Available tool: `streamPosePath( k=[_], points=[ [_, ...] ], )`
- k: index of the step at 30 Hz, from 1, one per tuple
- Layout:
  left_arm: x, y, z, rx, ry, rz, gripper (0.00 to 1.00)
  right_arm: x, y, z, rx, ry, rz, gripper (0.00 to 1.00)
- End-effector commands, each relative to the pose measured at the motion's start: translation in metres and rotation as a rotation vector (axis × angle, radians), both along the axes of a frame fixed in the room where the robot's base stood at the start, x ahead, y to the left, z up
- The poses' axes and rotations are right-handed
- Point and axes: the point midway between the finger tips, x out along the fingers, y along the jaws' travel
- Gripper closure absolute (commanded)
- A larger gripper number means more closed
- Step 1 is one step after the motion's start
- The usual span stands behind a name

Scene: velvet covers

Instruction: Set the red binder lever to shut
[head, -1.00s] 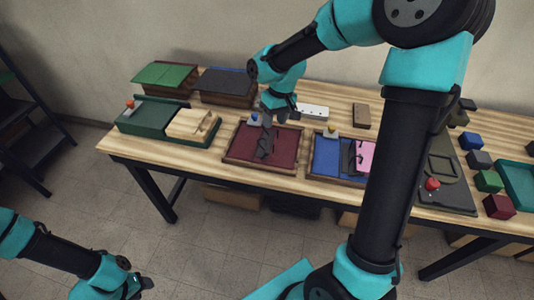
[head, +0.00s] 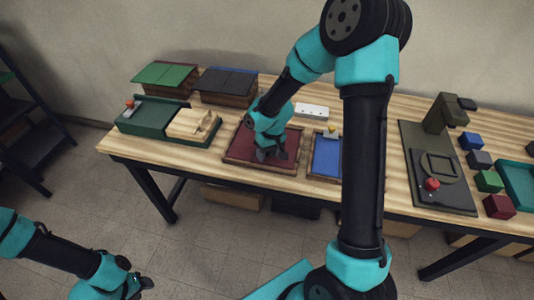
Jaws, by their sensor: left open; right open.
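The red binder (head: 240,150) is a shallow dark-red tray with a brown rim, lying at the front middle of the table. My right gripper (head: 270,155) is low over its middle, open, pointing down. I cannot tell whether it touches the surface. The small grey knob at the binder's back edge is now hidden behind my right arm, so I cannot tell how the lever stands. My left gripper (head: 142,285) is open, low at the bottom left, over the floor and far from the table.
A blue tray (head: 325,155) with a yellow knob lies right of the binder, partly behind my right arm. A green tray (head: 150,118) with a wooden block is at the left. A dark board with a red knob (head: 432,184) and several coloured cubes are at the right.

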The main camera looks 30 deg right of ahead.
Motion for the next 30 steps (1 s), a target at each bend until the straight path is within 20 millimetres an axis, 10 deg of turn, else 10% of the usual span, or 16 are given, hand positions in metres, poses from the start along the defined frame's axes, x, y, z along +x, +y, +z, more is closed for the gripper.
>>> streamPosePath(
  k=[8, 22, 30],
  points=[
    [0.0, 0.0, 0.0, 0.0, 0.0, 0.0, 0.54, -0.0001, 0.0003, -0.0015, 0.0, 0.0, 0.001, 0.55],
    [0.0, 0.0, 0.0, 0.0, 0.0, 0.0, 0.54, -0.0001, 0.0003, -0.0013, 0.0, 0.0, 0.001, 0.98],
    [0.0, 0.0, 0.0, 0.0, 0.0, 0.0, 0.54, -0.0008, -0.0003, -0.0018, 0.013, -0.009, 0.001, 1.0]
  ],
)
